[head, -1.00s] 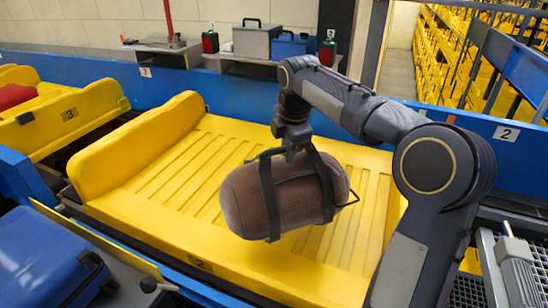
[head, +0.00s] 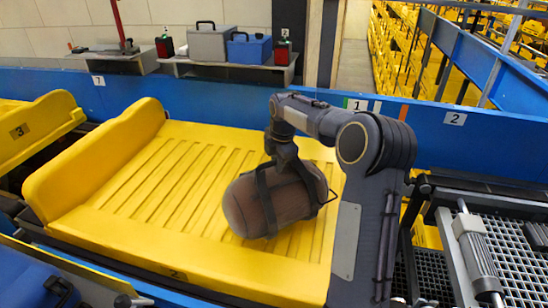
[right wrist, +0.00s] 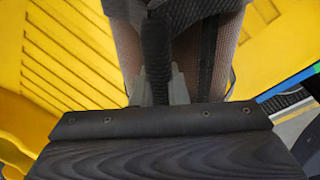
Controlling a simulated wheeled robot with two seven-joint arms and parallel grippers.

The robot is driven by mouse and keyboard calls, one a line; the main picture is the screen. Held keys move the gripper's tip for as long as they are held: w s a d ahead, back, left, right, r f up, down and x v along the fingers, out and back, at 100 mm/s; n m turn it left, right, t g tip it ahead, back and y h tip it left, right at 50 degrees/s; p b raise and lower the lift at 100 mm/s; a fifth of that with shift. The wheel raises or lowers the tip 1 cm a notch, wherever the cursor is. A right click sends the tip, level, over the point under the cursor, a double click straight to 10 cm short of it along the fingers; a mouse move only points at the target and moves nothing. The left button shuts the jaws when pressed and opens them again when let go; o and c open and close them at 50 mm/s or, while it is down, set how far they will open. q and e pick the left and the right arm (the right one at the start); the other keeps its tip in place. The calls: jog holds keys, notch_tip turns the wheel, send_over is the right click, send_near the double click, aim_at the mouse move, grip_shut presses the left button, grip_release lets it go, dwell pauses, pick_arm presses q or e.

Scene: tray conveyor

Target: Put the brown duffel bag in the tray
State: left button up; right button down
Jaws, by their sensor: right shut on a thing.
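The brown duffel bag (head: 268,207) has dark straps and hangs tilted beneath my right gripper (head: 282,160). The gripper is shut on its dark handle strap. In the right wrist view the fingers (right wrist: 160,88) grip the strap, with the brown bag (right wrist: 193,62) behind. The yellow tray (head: 120,208) is wide and ribbed, with a raised end wall at the left and a number 2 on its front edge. The bag is over the right part of the tray. I cannot tell whether its underside touches the tray. My left gripper is not in view.
A blue suitcase (head: 35,280) lies at the lower left. Another yellow tray (head: 40,128), marked 3, is at the far left. Blue rails (head: 200,100) run behind the tray. A shelf (head: 230,72) with boxes stands at the back. A grated roller frame (head: 490,235) is at the right.

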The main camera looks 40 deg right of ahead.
jog(key=shift+a+f, duration=0.1)
jog(key=shift+f, duration=1)
jog(key=c, duration=1.4)
grip_release()
jog(key=shift+c, duration=0.2)
jog(key=s+a+r+m, duration=0.1)
jog(key=s+a+r, duration=0.15)
jog(key=r, duration=0.45)
jog(key=s+a+r+m, duration=0.1)
jog(key=s+a+r, duration=0.1)
jog(key=s+r, duration=0.35)
jog(key=s+a+f+m+t+y, duration=0.1)
jog(key=s+a+f+m, duration=0.3)
jog(key=s+a+m, duration=0.4)
jog(key=s+a+f+m+t+y, duration=0.2)
jog(key=s+a+f+m+y, duration=0.1)
jog(key=s+a+m, duration=0.5)
jog(key=s+a+f, duration=0.1)
jog(key=s+a, duration=0.2)
jog(key=s, duration=0.3)
jog(key=shift+s+f+m+b, duration=0.25)
jog(key=shift+s+m+b, duration=0.05)
jog(key=shift+s, duration=0.1)
